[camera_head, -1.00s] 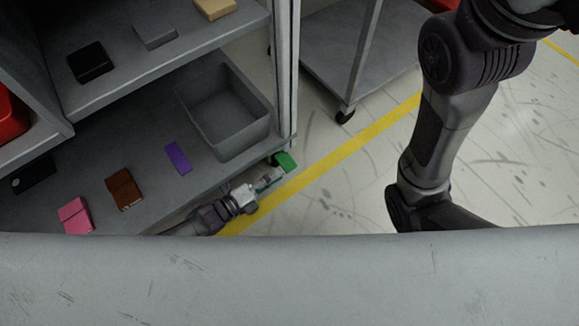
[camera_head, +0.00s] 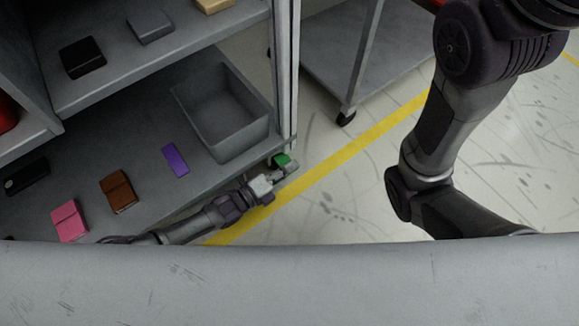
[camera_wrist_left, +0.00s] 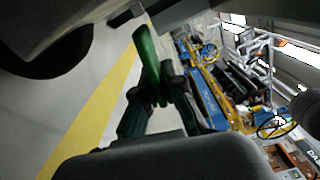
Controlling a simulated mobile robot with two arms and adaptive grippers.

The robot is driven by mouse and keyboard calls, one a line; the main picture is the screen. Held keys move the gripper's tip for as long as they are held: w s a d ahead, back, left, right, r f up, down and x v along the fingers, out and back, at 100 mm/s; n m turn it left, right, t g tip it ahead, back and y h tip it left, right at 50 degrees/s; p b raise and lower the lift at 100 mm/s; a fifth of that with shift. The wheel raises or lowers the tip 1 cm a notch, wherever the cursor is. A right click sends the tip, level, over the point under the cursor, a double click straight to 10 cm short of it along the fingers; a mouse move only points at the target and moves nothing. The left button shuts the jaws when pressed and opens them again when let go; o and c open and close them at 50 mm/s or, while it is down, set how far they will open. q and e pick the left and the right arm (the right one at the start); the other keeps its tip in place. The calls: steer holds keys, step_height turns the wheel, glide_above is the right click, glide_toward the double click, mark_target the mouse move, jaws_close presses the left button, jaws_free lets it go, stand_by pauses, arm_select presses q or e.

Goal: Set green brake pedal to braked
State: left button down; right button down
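The green brake pedal (camera_head: 282,160) is at the lower shelf's front corner, by the upright post. In the left wrist view the pedal (camera_wrist_left: 148,55) is a slanted green bar in front of the gripper. My left gripper (camera_head: 285,172) is right at the pedal in the head view. In the left wrist view my left gripper (camera_wrist_left: 155,95) has its dark fingers apart, with the pedal's lower end between or just beyond the tips. I cannot tell whether they touch it. My right gripper is out of view; only my right arm shows.
The shelf (camera_head: 75,180) holds a grey bin (camera_head: 242,140), a purple block (camera_head: 176,160), a brown box (camera_head: 118,190) and a pink box (camera_head: 69,221). A wheeled grey cart (camera_head: 335,60) stands behind. The floor around the yellow line (camera_head: 350,150) is clear.

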arm_select(q)
steer(key=shift+f+m, duration=0.25)
steer(key=shift+m, duration=0.25)
steer(key=c, duration=1.3)
jaws_free()
steer(key=shift+a, duration=0.1)
steer(key=v, duration=1.2)
